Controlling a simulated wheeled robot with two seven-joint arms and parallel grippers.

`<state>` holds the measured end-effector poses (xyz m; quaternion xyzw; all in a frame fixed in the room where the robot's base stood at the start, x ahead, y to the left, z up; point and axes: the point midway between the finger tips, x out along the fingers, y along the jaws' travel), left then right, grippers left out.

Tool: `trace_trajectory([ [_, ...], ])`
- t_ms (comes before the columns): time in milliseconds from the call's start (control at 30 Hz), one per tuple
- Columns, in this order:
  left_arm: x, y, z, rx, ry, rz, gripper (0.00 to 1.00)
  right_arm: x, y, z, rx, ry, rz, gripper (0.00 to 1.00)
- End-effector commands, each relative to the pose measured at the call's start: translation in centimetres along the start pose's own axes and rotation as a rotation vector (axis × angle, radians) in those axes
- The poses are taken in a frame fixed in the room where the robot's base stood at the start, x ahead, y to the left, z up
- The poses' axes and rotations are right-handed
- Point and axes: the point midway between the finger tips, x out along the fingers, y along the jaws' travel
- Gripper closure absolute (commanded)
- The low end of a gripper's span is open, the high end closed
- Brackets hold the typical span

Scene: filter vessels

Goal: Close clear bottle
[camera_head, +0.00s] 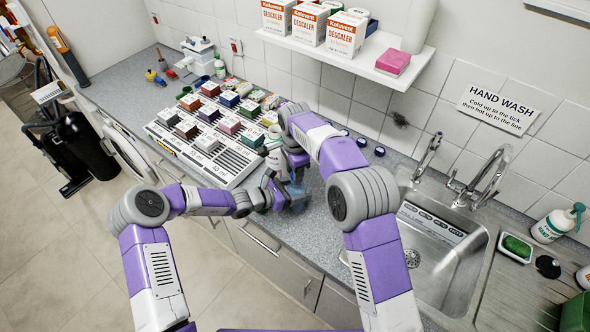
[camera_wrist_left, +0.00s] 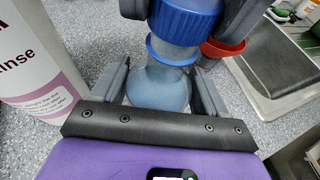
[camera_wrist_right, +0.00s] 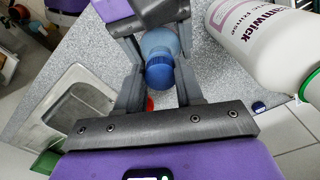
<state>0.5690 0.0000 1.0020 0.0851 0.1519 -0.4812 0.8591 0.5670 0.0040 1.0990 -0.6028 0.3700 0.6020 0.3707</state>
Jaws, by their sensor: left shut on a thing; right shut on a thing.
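The clear bottle (camera_wrist_left: 160,88) stands on the grey counter with a bluish translucent body and a blue ring at its neck. My left gripper (camera_wrist_left: 160,95) is shut on its body, one finger on each side. A ribbed blue cap (camera_wrist_left: 187,18) sits at the top of the bottle, in line with the neck. My right gripper (camera_wrist_right: 160,85) is shut on the blue cap (camera_wrist_right: 159,72), seen from above in the right wrist view. I cannot tell how tightly the cap sits. In the head view the arms mostly hide the bottle (camera_head: 297,192).
A large white rinse bottle (camera_wrist_left: 35,60) stands close beside the clear bottle. A red cap-like piece (camera_wrist_left: 222,48) is just behind it. A rack of small boxes (camera_head: 205,165) lies to the left, a sink (camera_head: 435,250) to the right. Dark caps (camera_head: 362,142) lie near the wall.

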Motion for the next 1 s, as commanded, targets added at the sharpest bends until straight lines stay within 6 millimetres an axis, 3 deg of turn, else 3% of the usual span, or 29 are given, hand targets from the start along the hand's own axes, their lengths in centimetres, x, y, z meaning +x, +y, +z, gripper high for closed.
trace_trajectory([
  [333,0.00,0.00,0.00,0.000,0.000,0.000,0.81,0.76,0.03,-0.01,0.001,0.000,0.002,0.91],
  [367,0.00,0.00,0.00,0.000,0.000,0.000,1.00,0.75,0.03,-0.01,0.001,0.000,0.002,0.91],
  [500,0.00,0.00,0.00,0.000,0.000,0.000,1.00,0.75,-0.01,0.02,0.062,0.000,0.002,0.91],
  [667,0.00,0.01,-0.01,0.000,0.000,0.000,1.00,0.76,-0.13,0.02,0.339,0.002,0.002,0.91],
  [1000,0.00,0.01,-0.01,0.000,0.000,0.000,1.00,0.76,-0.41,-0.23,1.074,0.003,-0.001,0.91],
])
